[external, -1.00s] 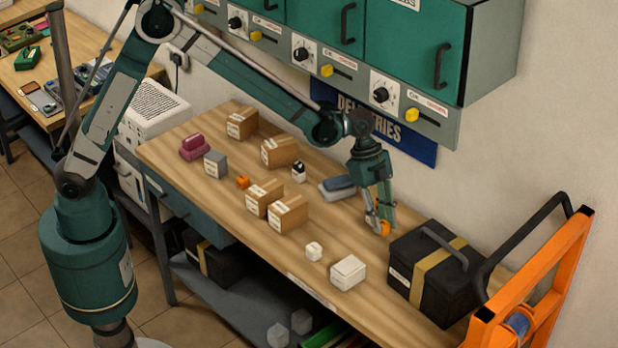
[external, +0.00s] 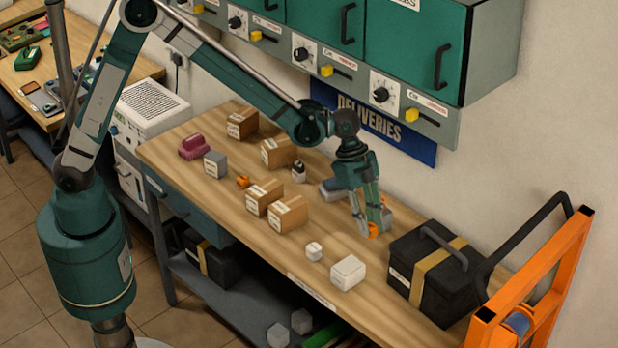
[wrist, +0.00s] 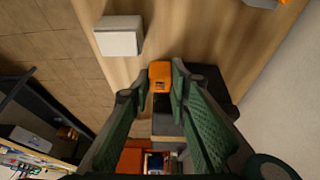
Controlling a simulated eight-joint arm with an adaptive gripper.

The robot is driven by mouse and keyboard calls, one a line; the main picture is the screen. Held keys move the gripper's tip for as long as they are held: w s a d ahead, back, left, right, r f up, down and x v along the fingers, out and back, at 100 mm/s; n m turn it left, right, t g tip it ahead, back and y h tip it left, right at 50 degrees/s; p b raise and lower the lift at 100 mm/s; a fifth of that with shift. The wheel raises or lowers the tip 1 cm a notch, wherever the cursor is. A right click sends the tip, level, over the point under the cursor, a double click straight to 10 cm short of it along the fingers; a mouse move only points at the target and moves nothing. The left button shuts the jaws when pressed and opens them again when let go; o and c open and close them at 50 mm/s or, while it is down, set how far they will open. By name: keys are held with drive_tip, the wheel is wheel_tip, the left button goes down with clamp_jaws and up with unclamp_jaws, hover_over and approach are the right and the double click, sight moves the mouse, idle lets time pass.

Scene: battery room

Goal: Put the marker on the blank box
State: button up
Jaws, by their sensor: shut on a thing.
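My gripper (external: 371,226) is shut on a small orange block (external: 373,231), likely the marker, low over the right part of the bench. The wrist view shows the orange block (wrist: 159,74) between the fingertips of my gripper (wrist: 160,84). I cannot tell whether it touches the bench. A plain white box (external: 348,272) with no label visible, likely the blank box, sits nearer the bench's front edge, left of and below my gripper in the picture. The white box (wrist: 118,36) is also at the upper left of the wrist view, apart from the block.
A black case (external: 430,275) with a tan strap stands close right of my gripper. A smaller white box (external: 314,251) and labelled cardboard boxes (external: 288,213) lie left. Another orange piece (external: 242,182) is farther left. Bench between gripper and white box is clear.

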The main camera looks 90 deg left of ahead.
wheel_tip(320, 180, up, 4)
drive_tip(key=p, duration=0.3)
hover_over(351, 267)
drive_tip(key=s+a, duration=0.1)
drive_tip(key=shift+s+a+n, duration=0.1)
drive_tip(key=shift+a+n, duration=0.1)
drive_tip(key=shift+n, duration=0.1)
drive_tip(key=shift+f, duration=0.1)
drive_tip(key=shift+f, duration=2.85)
drive_tip(key=shift+f, duration=2.1)
drive_tip(key=shift+f+b, duration=0.15)
drive_tip(key=shift+b, duration=0.15)
drive_tip(key=o, duration=0.8)
drive_tip(key=shift+c, duration=0.2)
